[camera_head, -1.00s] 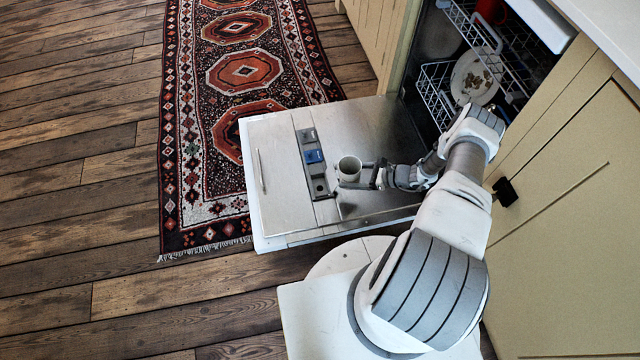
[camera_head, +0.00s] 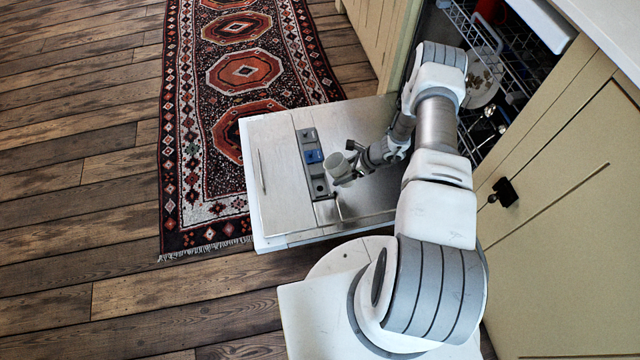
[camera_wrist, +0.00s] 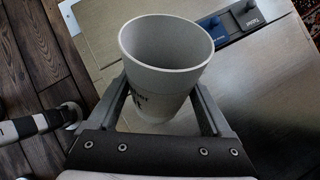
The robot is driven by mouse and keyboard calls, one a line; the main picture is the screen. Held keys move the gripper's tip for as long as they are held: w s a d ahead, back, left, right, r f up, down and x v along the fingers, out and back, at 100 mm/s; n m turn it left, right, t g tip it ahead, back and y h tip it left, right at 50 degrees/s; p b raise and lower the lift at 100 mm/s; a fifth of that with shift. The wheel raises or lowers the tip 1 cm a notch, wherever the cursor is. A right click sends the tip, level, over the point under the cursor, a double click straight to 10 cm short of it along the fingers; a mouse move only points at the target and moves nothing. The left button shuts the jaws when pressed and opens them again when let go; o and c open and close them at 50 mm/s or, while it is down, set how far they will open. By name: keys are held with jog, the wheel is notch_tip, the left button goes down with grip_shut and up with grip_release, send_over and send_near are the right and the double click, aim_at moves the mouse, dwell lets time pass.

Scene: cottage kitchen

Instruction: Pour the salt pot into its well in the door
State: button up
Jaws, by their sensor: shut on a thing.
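My gripper (camera_head: 352,169) is shut on the salt pot (camera_head: 338,166), a pale grey, open-topped cup. In the wrist view the salt pot (camera_wrist: 165,75) sits between the two fingers, with dark lettering partly hidden low on its side. Its wide mouth faces the wrist camera and its inside looks grey; I cannot see any salt. The pot is over the open dishwasher door (camera_head: 275,205), close to the right side of the dispenser strip (camera_head: 313,165). The strip has a blue lid (camera_head: 313,156) in its middle.
The dishwasher's wire racks (camera_head: 483,50) stand open at the upper right, with a plate (camera_head: 481,82) in them. A patterned rug (camera_head: 240,70) lies beyond the door. Cream cabinet fronts (camera_head: 560,220) close off the right side.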

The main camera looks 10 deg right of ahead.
jog(key=shift+w+a+f+h, duration=0.15)
jog(key=shift+w+a+h, duration=0.15)
jog(key=shift+h, duration=0.1)
jog(key=shift+f+g+h, duration=0.2)
jog(key=shift+g+h, duration=0.4)
jog(key=shift+g, duration=0.1)
jog(key=shift+a+f+g+h, duration=0.1)
jog(key=shift+f+g+h, duration=0.3)
jog(key=shift+g+h, duration=0.55)
jog(key=shift+a+f+g+h, duration=0.1)
jog(key=shift+f+g+h, duration=0.35)
jog(key=shift+h, duration=0.8)
jog(key=shift+w+a+r+g+h, duration=0.15)
jog(key=shift+w+r+g+h, duration=0.1)
jog(key=shift+r+g+h, duration=0.4)
jog(key=shift+w+a+f+m+g+h, duration=0.15)
jog(key=shift+f+m+g+h, duration=0.15)
jog(key=shift+g+h, duration=0.35)
jog(key=shift+w+a+f+g+h, duration=0.15)
jog(key=shift+a+f+g+h, duration=0.2)
jog(key=shift+h, duration=0.45)
jog(key=shift+w+a+r+g+h, duration=0.25)
jog(key=shift+r+g+h, duration=0.25)
jog(key=shift+h, duration=0.2)
dwell(1.9)
